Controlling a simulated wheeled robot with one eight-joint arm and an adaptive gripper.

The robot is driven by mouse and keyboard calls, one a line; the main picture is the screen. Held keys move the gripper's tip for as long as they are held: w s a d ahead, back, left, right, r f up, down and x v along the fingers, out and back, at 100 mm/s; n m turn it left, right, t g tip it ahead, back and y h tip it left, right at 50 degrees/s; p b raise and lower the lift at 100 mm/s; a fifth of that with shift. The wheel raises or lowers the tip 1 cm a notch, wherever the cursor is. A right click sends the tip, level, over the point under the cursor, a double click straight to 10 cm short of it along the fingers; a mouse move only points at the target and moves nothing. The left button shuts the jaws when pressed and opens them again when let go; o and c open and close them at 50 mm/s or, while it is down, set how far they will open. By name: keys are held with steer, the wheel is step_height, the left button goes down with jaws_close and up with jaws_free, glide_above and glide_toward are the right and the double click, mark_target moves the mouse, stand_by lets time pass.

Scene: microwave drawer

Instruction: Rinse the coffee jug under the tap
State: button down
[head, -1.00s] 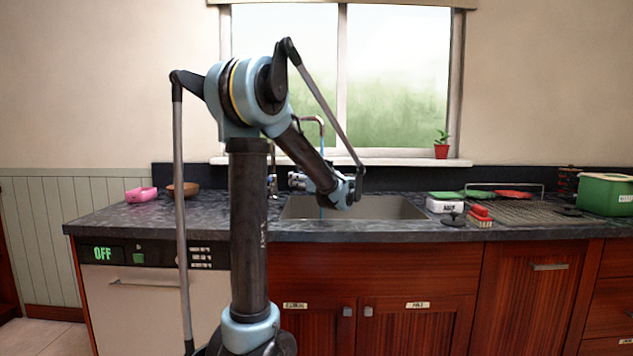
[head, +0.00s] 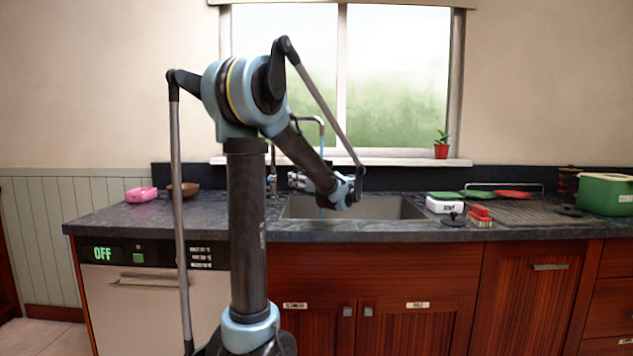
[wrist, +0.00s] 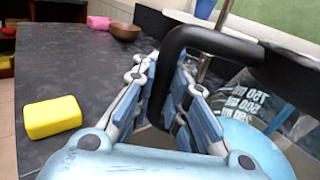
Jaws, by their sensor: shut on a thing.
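The coffee jug (wrist: 262,112) has a clear body with ml markings and a thick black handle (wrist: 208,40). My gripper (wrist: 170,85) is shut on that handle. Light blue water (wrist: 245,140) shows in the jug in the wrist view. In the head view my gripper (head: 298,181) is over the left part of the sink (head: 405,208), and the jug cannot be made out behind my arm. The tap (head: 311,119) arches in front of the window, and a thin blue stream (head: 322,148) falls from it towards the sink.
A yellow sponge (wrist: 52,116) lies on the dark counter (wrist: 60,65) beside my gripper. A pink item (head: 141,194) and brown bowl (head: 184,190) stand further left. A white box (head: 444,203), red brush (head: 480,213) and drying rack (head: 527,213) are right of the sink.

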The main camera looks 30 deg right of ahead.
steer(key=shift+s+r, duration=0.1)
stand_by(0.4)
steer(key=s+a+r, duration=0.3)
steer(key=r, duration=0.1)
steer(key=shift+s, duration=0.35)
steer(key=shift+a, duration=0.1)
stand_by(0.8)
